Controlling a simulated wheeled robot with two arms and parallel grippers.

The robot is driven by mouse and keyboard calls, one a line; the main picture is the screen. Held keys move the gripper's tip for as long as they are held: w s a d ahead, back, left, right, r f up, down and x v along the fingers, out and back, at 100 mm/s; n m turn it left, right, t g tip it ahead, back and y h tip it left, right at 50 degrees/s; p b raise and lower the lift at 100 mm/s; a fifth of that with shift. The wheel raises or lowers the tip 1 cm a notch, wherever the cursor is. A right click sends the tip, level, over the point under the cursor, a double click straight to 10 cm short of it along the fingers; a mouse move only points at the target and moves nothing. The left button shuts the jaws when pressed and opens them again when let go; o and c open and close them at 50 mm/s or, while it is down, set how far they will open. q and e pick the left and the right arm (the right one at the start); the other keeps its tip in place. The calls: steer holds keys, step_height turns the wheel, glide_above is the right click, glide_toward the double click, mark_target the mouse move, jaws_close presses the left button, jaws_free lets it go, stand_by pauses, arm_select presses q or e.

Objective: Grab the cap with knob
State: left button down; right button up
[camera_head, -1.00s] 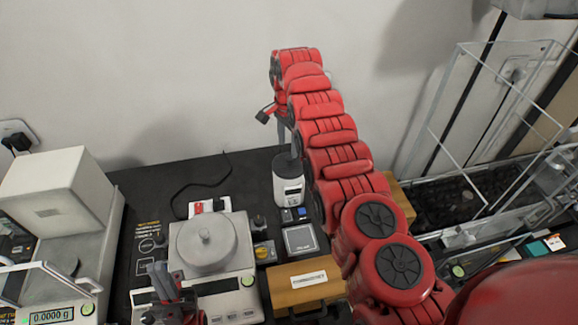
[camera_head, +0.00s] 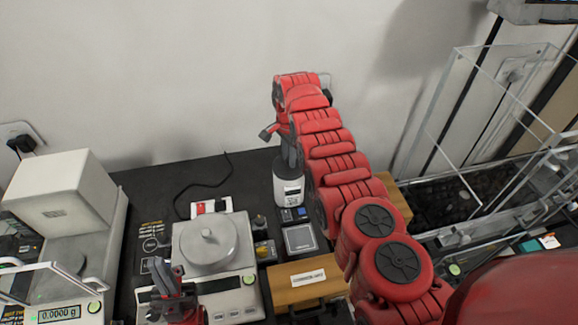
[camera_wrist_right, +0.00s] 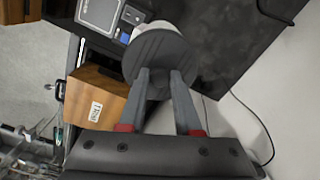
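A round silver cap with a small knob (camera_head: 207,246) sits on the left-centre scale (camera_head: 217,288). A white cylindrical device (camera_head: 289,188) with a dark top stands further back; its dark grey round top (camera_wrist_right: 158,45) shows in the right wrist view. My right gripper (camera_head: 289,152) points down at this device. In the right wrist view its fingers (camera_wrist_right: 159,73) are apart over the dark disc, with nothing clearly held; whether they touch it I cannot tell. My left gripper (camera_head: 167,270) is at the front left, near the scale's front edge, its two fingers apart.
A wooden box (camera_head: 303,280) with a label stands in front of the device. A small dark balance (camera_head: 300,238) lies between them. A white boxy instrument (camera_head: 65,190) is at left, and a clear glass enclosure (camera_head: 500,130) at right. The wall is close behind.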

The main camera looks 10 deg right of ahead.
jaws_close()
steer(key=shift+r, duration=0.1)
